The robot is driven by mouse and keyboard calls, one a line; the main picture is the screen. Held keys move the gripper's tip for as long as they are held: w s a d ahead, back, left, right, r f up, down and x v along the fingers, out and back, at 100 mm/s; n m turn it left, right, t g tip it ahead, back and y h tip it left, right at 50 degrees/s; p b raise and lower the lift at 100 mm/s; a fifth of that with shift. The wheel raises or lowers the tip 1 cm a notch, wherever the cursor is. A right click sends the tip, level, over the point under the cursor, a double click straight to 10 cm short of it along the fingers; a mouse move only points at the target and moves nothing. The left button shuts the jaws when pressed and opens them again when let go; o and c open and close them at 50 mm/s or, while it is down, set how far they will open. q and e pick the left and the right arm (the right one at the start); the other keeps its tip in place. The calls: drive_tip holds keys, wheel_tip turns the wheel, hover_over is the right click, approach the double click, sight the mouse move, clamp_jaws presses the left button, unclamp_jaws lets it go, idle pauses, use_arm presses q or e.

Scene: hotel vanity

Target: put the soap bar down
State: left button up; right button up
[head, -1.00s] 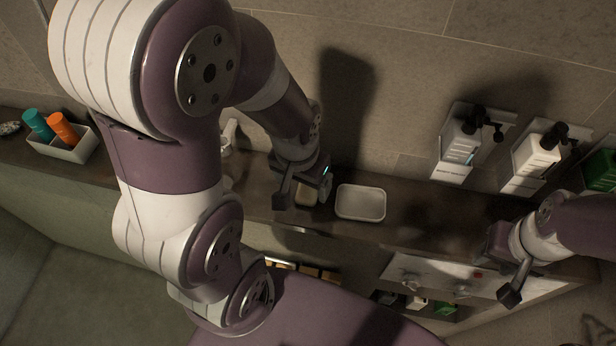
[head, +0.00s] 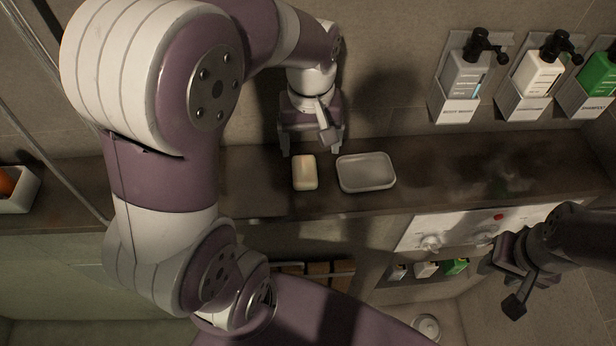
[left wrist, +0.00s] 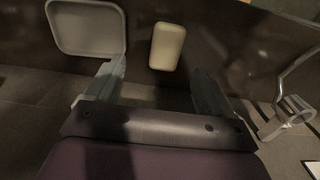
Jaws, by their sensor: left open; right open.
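The cream soap bar (head: 305,172) lies on the dark shelf, just left of the empty grey soap dish (head: 366,173) and apart from it. The left wrist view also shows the soap bar (left wrist: 167,46) and the dish (left wrist: 87,27). My left gripper (head: 311,150) is open and empty behind the soap bar, on the wall side. In the left wrist view its two fingers (left wrist: 155,85) stand apart, with the soap beyond their tips. My right gripper (head: 502,282) is open at the right, in front of the shelf and well away from the soap.
Wall holders carry a grey body wash pump (head: 467,75), a white bottle (head: 537,75) and a green shampoo bottle (head: 598,75). A white box (head: 20,192) stands at far left. The shelf right of the dish is clear.

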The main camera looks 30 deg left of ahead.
sight(304, 169)
use_arm(q)
drive_tip(key=f, duration=0.1)
drive_tip(key=f+p, duration=0.1)
drive_tip(key=a+f+p, duration=0.1)
drive_tip(key=shift+s+f, duration=0.25)
drive_tip(key=shift+s, duration=0.1)
drive_tip(key=f, duration=0.4)
drive_tip(key=shift+w+f+p, duration=0.1)
drive_tip(key=shift+w+p, duration=0.2)
drive_tip(key=shift+s+a, duration=0.15)
drive_tip(key=shift+c, duration=1.2)
drive_tip(key=c, duration=1)
use_arm(e)
drive_tip(key=shift+s+a+r, duration=0.2)
drive_tip(key=shift+r, duration=0.55)
